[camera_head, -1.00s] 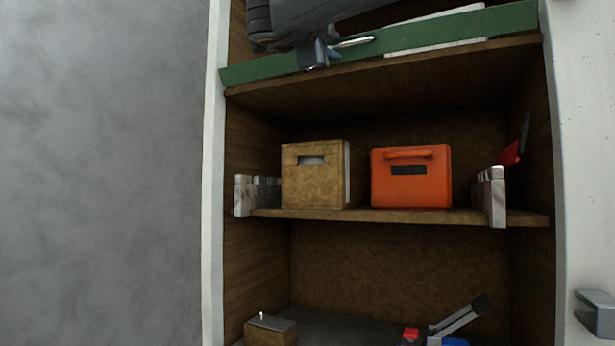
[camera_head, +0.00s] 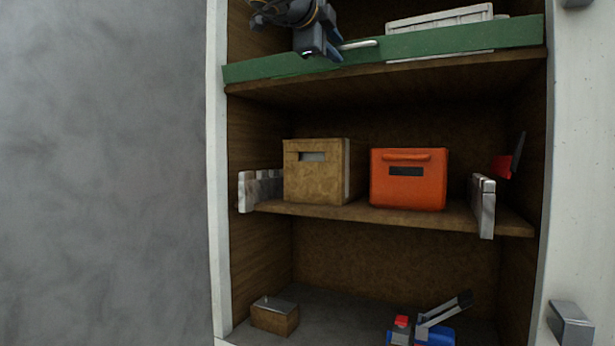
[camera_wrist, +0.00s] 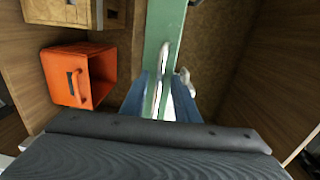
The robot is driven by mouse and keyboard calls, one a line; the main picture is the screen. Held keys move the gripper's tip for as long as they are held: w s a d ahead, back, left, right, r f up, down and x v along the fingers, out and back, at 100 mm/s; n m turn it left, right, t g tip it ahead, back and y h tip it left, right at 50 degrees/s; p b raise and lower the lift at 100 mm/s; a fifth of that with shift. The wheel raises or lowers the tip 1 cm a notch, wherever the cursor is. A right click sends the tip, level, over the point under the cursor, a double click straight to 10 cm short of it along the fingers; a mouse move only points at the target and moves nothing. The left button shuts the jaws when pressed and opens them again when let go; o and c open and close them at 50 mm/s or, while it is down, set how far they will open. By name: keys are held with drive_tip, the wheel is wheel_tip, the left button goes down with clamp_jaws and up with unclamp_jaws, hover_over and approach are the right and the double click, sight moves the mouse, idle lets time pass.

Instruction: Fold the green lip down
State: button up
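The green lip (camera_head: 440,40) is a long board standing upright along the front edge of the top shelf. It carries a pale metal handle (camera_head: 359,44) on its front. My gripper (camera_head: 318,52) is at the lip, just left of the handle. In the wrist view the lip (camera_wrist: 166,22) runs up the middle, and the blue-grey fingers of my gripper (camera_wrist: 160,88) lie on either side of it with space between them. They look open. Whether a finger touches the lip or handle is hard to tell.
A white crate (camera_head: 440,18) stands behind the lip. The shelf below holds a brown box (camera_head: 314,180), an orange bin (camera_head: 408,188) and pale blocks at both ends. A small wooden box (camera_head: 274,316) and a blue-red object (camera_head: 432,332) sit at the bottom. Side walls flank the shelves.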

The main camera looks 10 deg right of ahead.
drive_tip(key=shift+w+d+r+g+y+p, duration=0.2)
drive_tip(key=shift+r+g+y+p, duration=0.35)
drive_tip(key=shift+p, duration=1.6)
drive_tip(key=shift+a+p, duration=0.1)
drive_tip(key=shift+p, duration=0.25)
